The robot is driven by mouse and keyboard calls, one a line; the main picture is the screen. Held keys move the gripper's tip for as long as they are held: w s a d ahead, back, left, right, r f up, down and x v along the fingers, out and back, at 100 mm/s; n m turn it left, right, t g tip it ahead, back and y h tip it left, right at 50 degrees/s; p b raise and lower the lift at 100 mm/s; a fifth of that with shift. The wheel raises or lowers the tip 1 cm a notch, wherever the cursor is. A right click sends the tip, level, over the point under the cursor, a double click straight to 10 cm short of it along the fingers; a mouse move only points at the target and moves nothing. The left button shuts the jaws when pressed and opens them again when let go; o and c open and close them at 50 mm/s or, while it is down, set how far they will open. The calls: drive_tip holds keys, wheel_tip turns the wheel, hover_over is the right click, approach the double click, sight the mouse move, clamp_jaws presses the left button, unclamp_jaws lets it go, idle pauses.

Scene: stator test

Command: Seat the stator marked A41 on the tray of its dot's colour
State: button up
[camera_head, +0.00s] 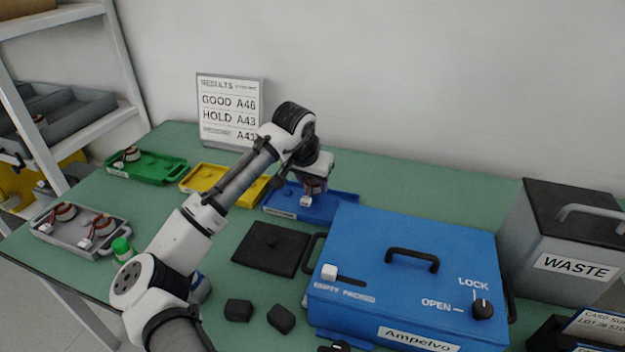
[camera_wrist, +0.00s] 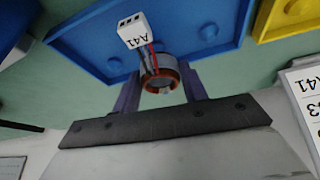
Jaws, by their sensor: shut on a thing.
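My gripper (camera_head: 314,178) is shut on the stator (camera_head: 307,198) over the blue tray (camera_head: 345,209). In the wrist view the stator (camera_wrist: 160,76) is a metal ring with copper windings between the two fingers. Red and dark wires run from it to a white connector (camera_wrist: 132,30) marked A41. The blue tray (camera_wrist: 90,40) lies behind it; I cannot tell whether the stator touches it. No coloured dot shows on the stator.
A yellow tray (camera_head: 205,177) looks empty, and a green tray (camera_head: 172,172) holds a stator. A grey tray (camera_head: 55,238) holds two stators. The blue Ampelvo case (camera_head: 455,245) stands close in front of the blue tray. A waste bin (camera_head: 540,225) stands at right.

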drive_tip(key=shift+f, duration=0.15)
drive_tip(key=shift+f+b, duration=0.3)
drive_tip(key=shift+f, duration=0.5)
drive_tip(key=shift+s+f, duration=0.1)
drive_tip(key=shift+f, duration=0.15)
drive_tip(key=o, duration=0.9)
drive_tip(key=shift+d, duration=0.1)
drive_tip(key=shift+r, duration=0.1)
drive_tip(key=shift+r+p, duration=2.3)
drive_tip(key=shift+r, duration=0.1)
drive_tip(key=shift+o, duration=0.3)
